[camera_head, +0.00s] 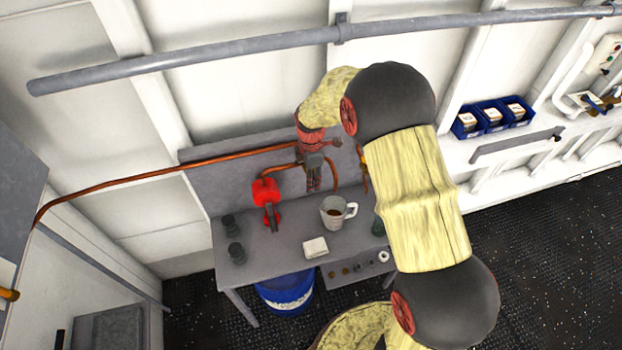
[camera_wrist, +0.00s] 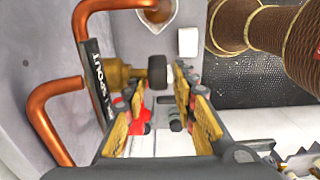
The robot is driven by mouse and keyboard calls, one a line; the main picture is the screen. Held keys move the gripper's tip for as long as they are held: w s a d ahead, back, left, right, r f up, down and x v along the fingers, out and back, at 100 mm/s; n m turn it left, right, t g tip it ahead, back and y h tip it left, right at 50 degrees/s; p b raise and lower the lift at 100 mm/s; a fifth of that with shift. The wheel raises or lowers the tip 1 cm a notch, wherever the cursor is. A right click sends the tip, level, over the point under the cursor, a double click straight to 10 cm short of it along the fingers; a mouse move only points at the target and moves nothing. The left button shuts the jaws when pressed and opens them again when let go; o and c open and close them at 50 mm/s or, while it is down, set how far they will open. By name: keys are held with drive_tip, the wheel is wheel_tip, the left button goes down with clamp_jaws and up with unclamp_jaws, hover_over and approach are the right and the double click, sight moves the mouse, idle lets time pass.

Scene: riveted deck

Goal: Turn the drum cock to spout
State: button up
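The brass drum cock (camera_wrist: 118,76) shows in the wrist view, with a black knob (camera_wrist: 157,72) at the end of its handle. A dark plate (camera_wrist: 97,84) lettered "SPOUT" stands beside it, between copper pipes. My gripper (camera_wrist: 155,100) is open, and the knob lies in line with the gap between its fingers, near the tips. I cannot tell whether either finger touches it. In the head view my gripper (camera_head: 314,180) points down in front of the table's back board, and it and my arm hide the cock. A mug (camera_head: 333,211) with dark liquid stands on the table.
The grey table (camera_head: 290,256) carries a red fixture (camera_head: 266,193) at left, dark cylinders (camera_head: 236,252) and a white square pad (camera_head: 315,247). A copper pipe (camera_head: 140,178) runs along the back. A blue drum (camera_head: 287,293) stands underneath. Blue bins (camera_head: 492,118) sit at right.

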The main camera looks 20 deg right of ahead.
drive_tip(key=shift+c, duration=0.4)
clamp_jaws()
drive_tip(key=shift+a, duration=0.1)
drive_tip(key=h, duration=0.1)
drive_tip(key=h+b, duration=0.2)
drive_tip(key=shift+w+a+f, duration=0.1)
drive_tip(key=shift+a+f, duration=0.15)
drive_tip(key=h+b, duration=0.1)
drive_tip(key=h, duration=0.1)
drive_tip(key=h+b, duration=0.2)
drive_tip(key=shift+a+f+h, duration=0.1)
drive_tip(key=shift+f+h, duration=0.2)
drive_tip(key=shift+f, duration=0.05)
drive_tip(key=h+b, duration=0.1)
drive_tip(key=h, duration=0.1)
drive_tip(key=h+b, duration=0.2)
drive_tip(key=h, duration=0.1)
drive_tip(key=shift+f, duration=0.4)
drive_tip(key=h+b, duration=0.1)
drive_tip(key=h, duration=0.1)
drive_tip(key=shift+f+h, duration=0.15)
drive_tip(key=shift+h, duration=0.25)
drive_tip(key=shift+d+h+b, duration=0.3)
drive_tip(key=shift+h+b, duration=0.45)
drive_tip(key=shift+h, duration=0.45)
